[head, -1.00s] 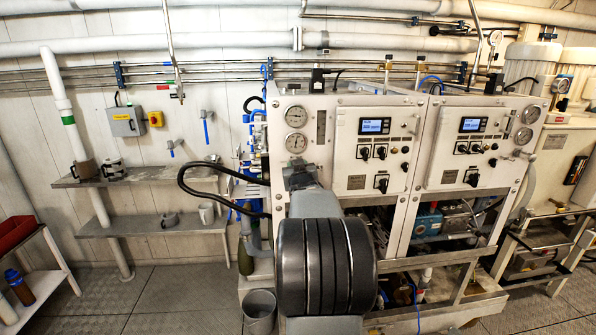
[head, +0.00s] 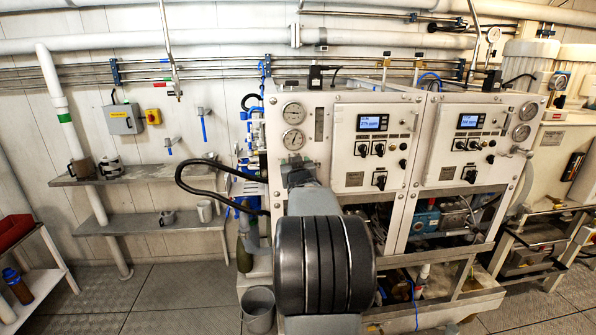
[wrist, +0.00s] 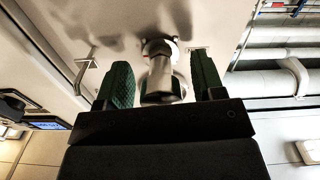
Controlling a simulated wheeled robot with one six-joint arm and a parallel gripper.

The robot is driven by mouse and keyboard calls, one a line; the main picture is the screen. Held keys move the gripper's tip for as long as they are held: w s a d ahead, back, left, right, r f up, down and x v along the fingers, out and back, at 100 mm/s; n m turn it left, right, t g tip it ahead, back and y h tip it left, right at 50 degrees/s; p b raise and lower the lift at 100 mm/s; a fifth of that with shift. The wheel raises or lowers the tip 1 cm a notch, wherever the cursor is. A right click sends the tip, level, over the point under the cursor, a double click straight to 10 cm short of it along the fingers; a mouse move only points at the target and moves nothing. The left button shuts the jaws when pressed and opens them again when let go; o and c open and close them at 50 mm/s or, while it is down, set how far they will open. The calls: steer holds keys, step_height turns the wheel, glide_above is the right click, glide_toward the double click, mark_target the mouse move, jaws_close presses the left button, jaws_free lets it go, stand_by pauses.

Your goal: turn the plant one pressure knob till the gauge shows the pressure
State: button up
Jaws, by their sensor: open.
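The left panel of the twin machine (head: 345,195) shows in the head view, with two round gauges, an upper one (head: 293,111) and a lower one (head: 293,139). Their readings are too small to tell. The panel area below them is hidden behind my arm. In the wrist view, a pale metallic knob (wrist: 160,80) sticks out from the white panel. My gripper (wrist: 163,78) has its two green-padded fingers apart, one on each side of the knob. A gap shows between the knob and each finger.
A black hose (head: 195,175) loops left of the panel. Switches (head: 370,148) and a lit display (head: 373,123) sit to its right. The right panel (head: 465,140) stands alongside. A bucket (head: 258,308) is on the floor, and shelves (head: 130,177) hang at the left.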

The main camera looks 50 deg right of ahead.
steer(key=b+v, duration=0.2)
steer(key=v, duration=1.1)
steer(key=shift+s+a, duration=0.2)
steer(key=shift+s, duration=0.05)
step_height(320, 180, down, 8)
steer(key=s+m+g+y, duration=0.1)
steer(key=s+g+y, duration=0.15)
steer(key=g, duration=0.25)
steer(key=s+a+f+n+g+y, duration=0.1)
steer(key=a+f+g+y, duration=0.25)
steer(key=a+f, duration=0.5)
steer(key=s+a+f+n+g+y, duration=0.1)
steer(key=a+n+y, duration=0.1)
steer(key=a, duration=0.9)
steer(key=s+a+f+n+y, duration=0.1)
steer(key=a+n, duration=0.4)
steer(key=a, duration=0.7)
steer(key=shift+s+g+y, duration=0.35)
steer(key=shift+s+y, duration=0.35)
steer(key=shift+y, duration=0.6)
